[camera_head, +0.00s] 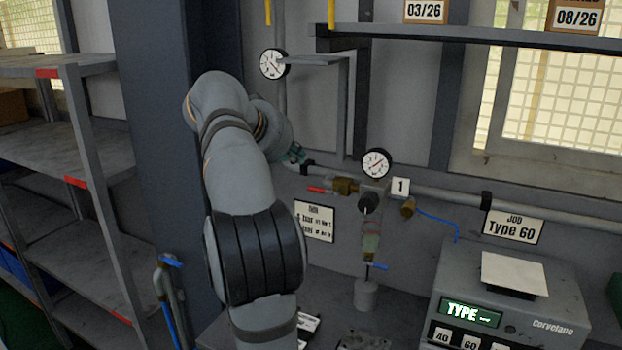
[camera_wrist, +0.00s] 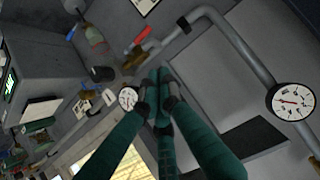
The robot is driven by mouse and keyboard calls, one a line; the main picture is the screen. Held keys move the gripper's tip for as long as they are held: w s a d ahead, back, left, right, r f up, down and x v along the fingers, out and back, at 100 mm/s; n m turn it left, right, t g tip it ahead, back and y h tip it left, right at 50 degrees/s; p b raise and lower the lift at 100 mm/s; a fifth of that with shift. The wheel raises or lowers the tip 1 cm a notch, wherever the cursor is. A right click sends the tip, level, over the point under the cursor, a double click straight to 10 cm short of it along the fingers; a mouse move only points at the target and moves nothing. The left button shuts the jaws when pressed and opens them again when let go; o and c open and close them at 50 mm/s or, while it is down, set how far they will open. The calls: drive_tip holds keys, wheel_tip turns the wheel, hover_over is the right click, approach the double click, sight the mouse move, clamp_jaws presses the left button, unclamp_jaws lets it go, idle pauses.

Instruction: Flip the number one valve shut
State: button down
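The number "1" plate (camera_head: 400,187) is fixed at the right of a pipe block below a round gauge (camera_head: 376,163). Left of the block is a brass valve (camera_head: 345,185) with a red lever (camera_head: 320,190) lying roughly along the pipe, pointing left. The red lever also shows in the wrist view (camera_wrist: 141,36), above my fingertips. My gripper (camera_wrist: 160,78) has its green fingers drawn together at the tips, with nothing visible between them. In the head view my gripper (camera_head: 295,155) is partly hidden by my arm, up and left of the red lever, apparently apart from it.
A blue lever (camera_head: 378,266) sits on a lower valve under the block. Another blue-handled valve (camera_head: 169,262) stands at lower left. A second gauge (camera_head: 272,64) hangs above on a pipe. A grey device (camera_head: 510,290) stands at right, shelves (camera_head: 75,180) at left.

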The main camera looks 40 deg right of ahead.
drive_tip(key=w+d+f, duration=0.3)
drive_tip(key=d+f, duration=0.4)
drive_tip(key=f, duration=0.1)
drive_tip(key=shift+w+f, duration=0.3)
drive_tip(key=shift+f, duration=0.05)
